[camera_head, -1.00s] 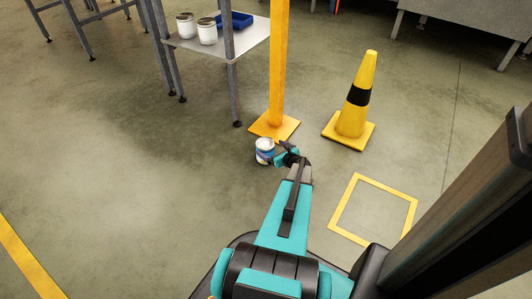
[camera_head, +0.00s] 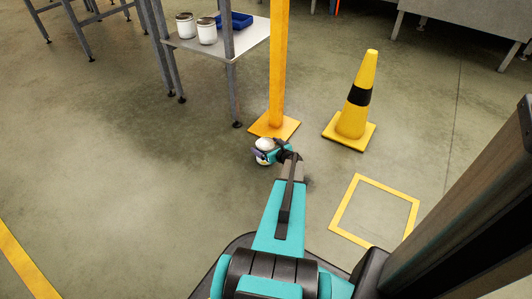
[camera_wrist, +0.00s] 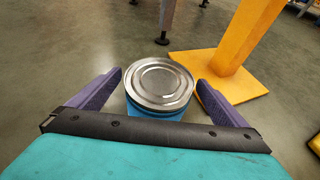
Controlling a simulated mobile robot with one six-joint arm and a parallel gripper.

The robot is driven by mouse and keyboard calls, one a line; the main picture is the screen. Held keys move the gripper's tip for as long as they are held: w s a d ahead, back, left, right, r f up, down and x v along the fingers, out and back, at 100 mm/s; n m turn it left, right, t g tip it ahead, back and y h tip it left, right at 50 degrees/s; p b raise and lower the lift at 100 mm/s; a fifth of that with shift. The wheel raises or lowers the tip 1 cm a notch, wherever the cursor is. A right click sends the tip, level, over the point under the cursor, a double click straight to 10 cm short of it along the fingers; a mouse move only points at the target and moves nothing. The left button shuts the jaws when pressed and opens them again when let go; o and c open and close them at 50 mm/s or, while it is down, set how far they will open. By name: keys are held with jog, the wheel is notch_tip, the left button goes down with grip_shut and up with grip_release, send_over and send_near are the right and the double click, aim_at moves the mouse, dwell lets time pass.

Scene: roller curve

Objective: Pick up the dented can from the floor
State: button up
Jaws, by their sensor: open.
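The can (camera_head: 264,146) stands upright on the floor, just in front of the yellow post's base. In the wrist view its round silver lid (camera_wrist: 159,84) and a strip of its blue side show; no dent can be made out. My gripper (camera_head: 262,155) is low at the can. In the wrist view the two purple fingers of my gripper (camera_wrist: 158,93) are spread apart, one on each side of the can, with a narrow gap on each side. The lower part of the can is hidden by my gripper.
A yellow post (camera_head: 278,70) on a square base stands right behind the can. A yellow cone (camera_head: 356,100) stands to the right. A table (camera_head: 240,45) behind left holds two white cans and a blue bin. Open floor lies to the left.

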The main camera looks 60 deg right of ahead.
aim_at(262, 140)
jog(key=shift+b+x, duration=1.1)
jog(key=shift+x, duration=1.15)
jog(key=c, duration=1.3)
jog(key=shift+r+p, duration=0.55)
jog(key=shift+r, duration=0.15)
jog(key=r+p, duration=0.1)
jog(key=r, duration=0.1)
jog(key=shift+s+a+r+p, duration=0.1)
jog(key=shift+s+r+p, duration=0.15)
jog(key=shift+r+p, duration=0.15)
jog(key=s+a+p, duration=0.2)
jog(key=s+p, duration=0.2)
jog(key=s, duration=1.1)
jog(key=shift+s+r+p, duration=0.25)
jog(key=shift+r+p, duration=0.05)
jog(key=shift+r, duration=0.05)
